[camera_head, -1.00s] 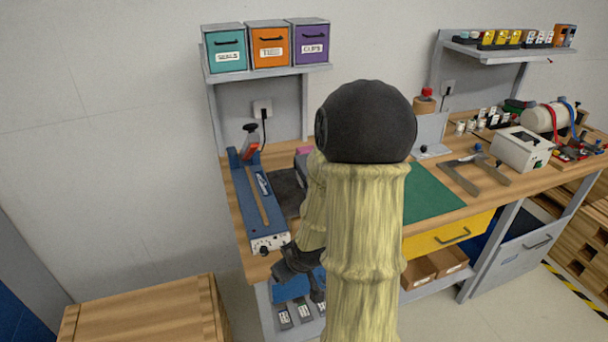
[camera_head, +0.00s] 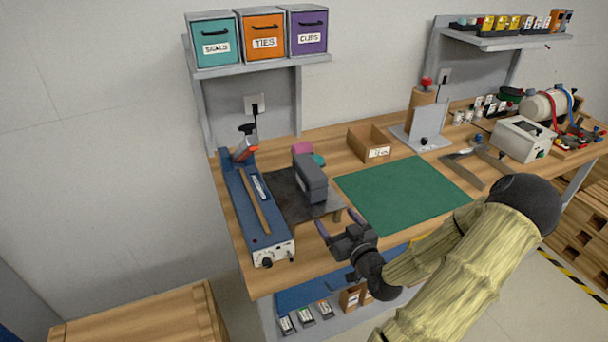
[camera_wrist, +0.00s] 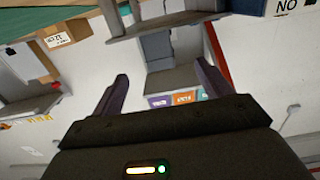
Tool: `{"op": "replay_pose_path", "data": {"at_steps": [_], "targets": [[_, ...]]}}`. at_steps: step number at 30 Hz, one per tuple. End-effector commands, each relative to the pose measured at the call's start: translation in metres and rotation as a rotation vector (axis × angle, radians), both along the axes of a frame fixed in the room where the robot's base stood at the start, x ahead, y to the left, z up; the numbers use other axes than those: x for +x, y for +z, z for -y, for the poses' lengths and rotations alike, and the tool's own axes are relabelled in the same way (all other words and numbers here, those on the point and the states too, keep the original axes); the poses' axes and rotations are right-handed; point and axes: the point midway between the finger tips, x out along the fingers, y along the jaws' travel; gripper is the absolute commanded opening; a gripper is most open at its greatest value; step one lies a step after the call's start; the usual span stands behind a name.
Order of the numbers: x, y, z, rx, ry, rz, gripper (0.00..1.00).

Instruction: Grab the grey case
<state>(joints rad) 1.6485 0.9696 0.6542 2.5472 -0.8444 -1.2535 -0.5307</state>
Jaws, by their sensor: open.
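The grey case (camera_head: 311,178) is a dark grey block standing upright on a dark flat plate (camera_head: 283,200) on the workbench. My gripper (camera_head: 339,224) is at the bench's front edge, in front of the case and slightly to its right. Its two purple-tipped fingers are apart, with nothing between them, and it does not touch the case. In the wrist view my gripper (camera_wrist: 162,76) also shows spread fingers. That view is turned over, and I cannot clearly tell the case from the dark shapes at its top.
A blue sealer-like device (camera_head: 255,205) stands left of the plate. A green mat (camera_head: 402,194) lies to the right, clear. A pink item (camera_head: 302,148) and a cardboard bin (camera_head: 370,143) are behind. Labelled bins (camera_head: 264,40) sit on the shelf above.

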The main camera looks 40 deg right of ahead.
Motion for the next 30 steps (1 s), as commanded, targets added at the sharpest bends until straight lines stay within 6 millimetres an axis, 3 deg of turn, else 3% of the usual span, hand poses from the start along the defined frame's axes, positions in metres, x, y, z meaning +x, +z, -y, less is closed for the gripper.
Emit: {"op": "replay_pose_path", "data": {"at_steps": [3,14,30], "targets": [[-0.007,0.006,0.008,-0.007,-0.03,0.047,0.78],[-0.006,0.005,0.008,-0.008,-0.03,0.047,0.78],[0.014,0.001,0.014,-0.011,-0.03,0.048,0.78]]}}
